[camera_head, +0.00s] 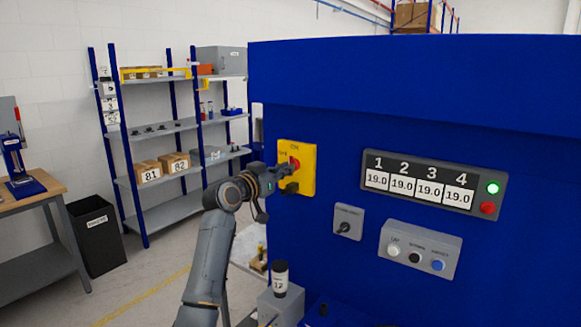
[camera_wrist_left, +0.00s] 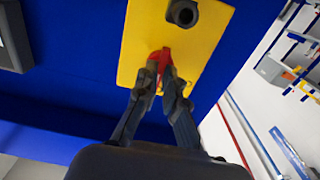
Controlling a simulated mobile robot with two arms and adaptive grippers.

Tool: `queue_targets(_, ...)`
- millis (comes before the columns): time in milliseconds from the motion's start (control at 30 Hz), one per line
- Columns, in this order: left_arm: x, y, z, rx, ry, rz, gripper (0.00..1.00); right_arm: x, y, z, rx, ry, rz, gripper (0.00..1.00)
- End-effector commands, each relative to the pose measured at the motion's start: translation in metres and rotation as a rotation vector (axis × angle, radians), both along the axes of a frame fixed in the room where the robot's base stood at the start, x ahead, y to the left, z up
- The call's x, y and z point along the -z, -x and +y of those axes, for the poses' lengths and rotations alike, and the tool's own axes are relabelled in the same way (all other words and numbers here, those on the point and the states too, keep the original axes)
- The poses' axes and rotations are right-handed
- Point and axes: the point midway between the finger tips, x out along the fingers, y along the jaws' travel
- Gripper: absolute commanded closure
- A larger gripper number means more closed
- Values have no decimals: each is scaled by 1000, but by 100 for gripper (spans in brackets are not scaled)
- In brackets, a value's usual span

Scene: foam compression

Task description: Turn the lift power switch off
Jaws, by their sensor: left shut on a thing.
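The lift power switch is a yellow plate (camera_head: 308,158) with a red handle (camera_head: 294,162), on the blue machine's front. Small lettering sits above the handle, too small to read surely. My left gripper (camera_head: 284,178) is at the plate, partly covering it. In the left wrist view, the gripper's two fingers (camera_wrist_left: 163,80) are closed on the red handle (camera_wrist_left: 159,57) in front of the yellow plate (camera_wrist_left: 205,45). A dark round part (camera_wrist_left: 183,13) also shows on the plate. My right gripper is in neither view.
A display (camera_head: 430,184) reading 19.0 in each window, with a green light (camera_head: 493,188) and red button (camera_head: 488,208), is to the right. A small selector box (camera_head: 347,221) and button box (camera_head: 420,250) are below. Shelving (camera_head: 165,127) and a black bin (camera_head: 97,238) stand left.

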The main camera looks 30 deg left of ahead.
Motion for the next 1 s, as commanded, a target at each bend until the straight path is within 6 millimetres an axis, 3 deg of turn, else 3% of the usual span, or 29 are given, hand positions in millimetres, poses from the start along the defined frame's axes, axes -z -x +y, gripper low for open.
queue_targets(167, -1, 0, 0, 0, 27, 3, 100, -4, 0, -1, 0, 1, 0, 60)
queue_targets(1000, -2, 0, 0, -1, 480, 39, 100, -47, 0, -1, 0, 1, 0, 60)
